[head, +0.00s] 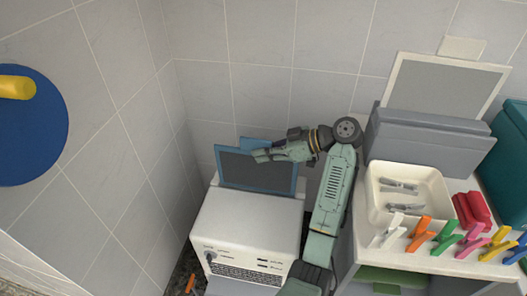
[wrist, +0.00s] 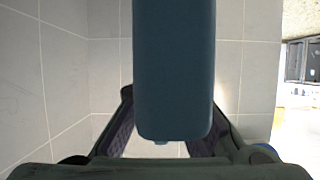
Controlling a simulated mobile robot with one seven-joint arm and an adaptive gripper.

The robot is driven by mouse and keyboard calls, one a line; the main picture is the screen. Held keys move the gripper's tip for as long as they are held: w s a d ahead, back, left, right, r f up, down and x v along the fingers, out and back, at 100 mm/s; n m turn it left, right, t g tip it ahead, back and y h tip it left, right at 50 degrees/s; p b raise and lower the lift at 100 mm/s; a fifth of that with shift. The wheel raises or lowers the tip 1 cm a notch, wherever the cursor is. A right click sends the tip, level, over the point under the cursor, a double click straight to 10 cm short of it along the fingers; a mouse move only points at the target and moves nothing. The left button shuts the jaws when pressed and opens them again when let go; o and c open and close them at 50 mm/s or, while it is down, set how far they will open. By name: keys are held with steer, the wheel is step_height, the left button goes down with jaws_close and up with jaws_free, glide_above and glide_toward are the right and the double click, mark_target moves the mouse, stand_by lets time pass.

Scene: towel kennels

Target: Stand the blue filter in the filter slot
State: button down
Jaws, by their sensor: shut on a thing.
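The blue filter (head: 235,168) is a flat panel with a blue frame and dark grey mesh. In the head view it is upright, slightly tilted, at the back edge of the white machine (head: 240,222). My gripper (head: 262,155) is shut on the filter near its top edge, beside a blue tab (head: 250,143). In the wrist view a blue part of the filter (wrist: 173,70) runs between my fingers (wrist: 168,110). The filter slot is not clearly visible; I cannot tell whether the filter's lower edge is in a slot or above it.
To the right, a counter holds a grey box (head: 425,130) with a white-framed panel (head: 440,88) standing in it, a cream tray (head: 410,172), a red item (head: 472,210), coloured clips (head: 445,240) and a teal container (head: 510,150). Tiled walls stand behind and left.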

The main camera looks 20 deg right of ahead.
steer(key=shift+f, duration=0.1)
steer(key=shift+f+b, duration=0.8)
steer(key=shift+f, duration=0.1)
